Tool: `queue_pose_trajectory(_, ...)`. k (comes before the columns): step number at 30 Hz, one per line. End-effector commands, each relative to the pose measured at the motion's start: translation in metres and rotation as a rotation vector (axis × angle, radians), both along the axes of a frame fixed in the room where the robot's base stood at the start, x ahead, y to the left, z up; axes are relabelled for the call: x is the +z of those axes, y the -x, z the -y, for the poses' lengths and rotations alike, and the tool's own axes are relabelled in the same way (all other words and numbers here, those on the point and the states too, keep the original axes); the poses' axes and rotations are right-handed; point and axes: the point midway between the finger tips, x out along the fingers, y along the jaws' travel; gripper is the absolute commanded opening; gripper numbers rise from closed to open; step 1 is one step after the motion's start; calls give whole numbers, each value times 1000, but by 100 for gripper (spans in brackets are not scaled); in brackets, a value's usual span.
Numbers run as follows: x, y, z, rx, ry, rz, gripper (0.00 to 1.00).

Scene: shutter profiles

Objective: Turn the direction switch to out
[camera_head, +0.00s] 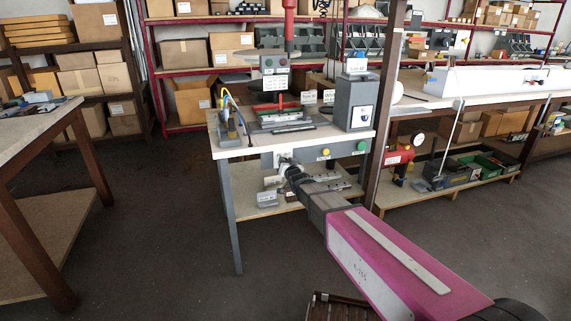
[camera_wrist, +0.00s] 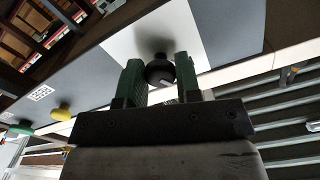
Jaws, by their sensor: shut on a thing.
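The direction switch is a round black knob (camera_wrist: 160,73) on a pale plate of the grey front panel (camera_wrist: 232,22) in the wrist view. My gripper (camera_wrist: 160,76) has its two green fingers on either side of the knob and is shut on it. In the head view my gripper (camera_head: 286,164) reaches the left part of the panel under the worktop's front edge and hides the knob. The knob's markings cannot be read, so I cannot tell which setting it points to.
To the right on the same panel are a yellow button (camera_head: 326,152) and a green button (camera_head: 361,146). The worktop (camera_head: 230,152) above carries a press-like machine and a grey box (camera_head: 355,103). A shelf (camera_head: 262,211) with metal parts lies below. The floor to the left is clear.

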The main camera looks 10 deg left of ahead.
Motion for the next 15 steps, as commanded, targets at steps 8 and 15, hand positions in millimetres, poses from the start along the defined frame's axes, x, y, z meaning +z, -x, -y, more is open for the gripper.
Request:
queue_pose_trajectory(8,0,1,0,0,-225,-139,8)
queue_pose_trajectory(15,0,1,0,0,-420,-258,8)
